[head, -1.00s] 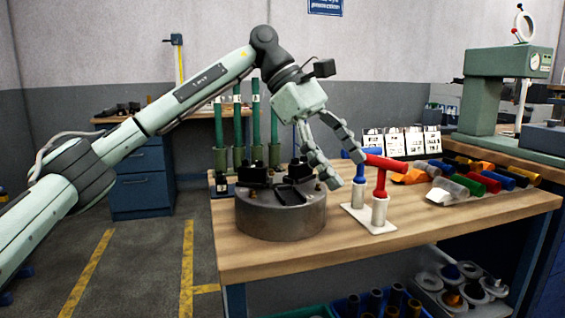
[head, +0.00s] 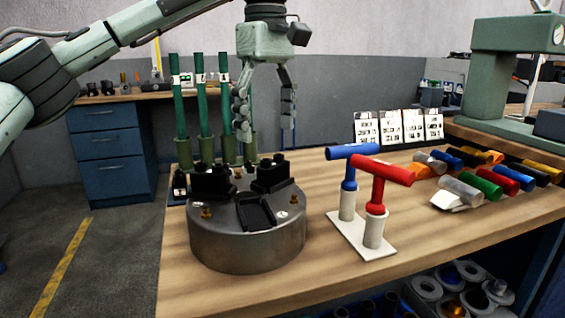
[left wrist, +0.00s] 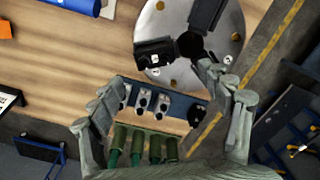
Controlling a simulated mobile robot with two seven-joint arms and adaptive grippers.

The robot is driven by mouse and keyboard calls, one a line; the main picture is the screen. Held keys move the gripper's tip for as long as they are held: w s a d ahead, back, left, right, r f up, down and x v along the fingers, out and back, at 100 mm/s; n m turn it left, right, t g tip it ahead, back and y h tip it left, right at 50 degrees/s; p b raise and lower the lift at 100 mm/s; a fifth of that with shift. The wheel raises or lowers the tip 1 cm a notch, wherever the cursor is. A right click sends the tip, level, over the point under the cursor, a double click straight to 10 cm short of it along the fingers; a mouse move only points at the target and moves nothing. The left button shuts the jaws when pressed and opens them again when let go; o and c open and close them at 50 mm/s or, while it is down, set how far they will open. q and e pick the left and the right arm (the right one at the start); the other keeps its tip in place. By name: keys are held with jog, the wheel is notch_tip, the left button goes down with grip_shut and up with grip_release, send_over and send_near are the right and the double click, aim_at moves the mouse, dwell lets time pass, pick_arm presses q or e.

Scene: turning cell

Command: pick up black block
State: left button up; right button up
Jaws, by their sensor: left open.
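A round grey metal chuck (head: 247,240) stands on the wooden bench. Three black blocks sit on its top: one at the left (head: 213,184), one at the back right (head: 270,173) and a flatter one at the front (head: 256,212). In the left wrist view, a black block (left wrist: 154,52) shows on the chuck (left wrist: 222,45) near the top. My left gripper (head: 265,122) is open and empty, fingers pointing down, above the back of the chuck and apart from the blocks. In the left wrist view its open fingers (left wrist: 160,85) come in from below.
A red T-handle (head: 380,172) and a blue T-handle (head: 352,153) stand on a white plate right of the chuck. Green rods (head: 202,100) stand in a rack behind it. Several coloured cylinders and white cards (head: 402,127) are farther right. The bench front is clear.

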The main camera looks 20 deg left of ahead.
aim_at(273, 164)
pick_arm(q)
jog(key=shift+w+f, duration=0.25)
jog(key=shift+w, duration=0.25)
jog(key=shift+f, duration=0.35)
jog(key=shift+s+f+b, duration=0.25)
jog(key=shift+f+b, duration=0.2)
jog(key=shift+f, duration=0.4)
jog(key=f, duration=0.4)
jog(key=shift+d+f, duration=0.35)
jog(key=shift+f, duration=0.05)
pick_arm(e)
jog(key=shift+w+r, duration=0.25)
jog(key=shift+r, duration=0.4)
jog(key=shift+w+r, duration=0.2)
jog(key=shift+r, duration=0.4)
pick_arm(q)
jog(key=shift+c, duration=0.5)
jog(key=shift+r, duration=0.1)
jog(key=c, duration=1.6)
jog(key=shift+c, duration=0.2)
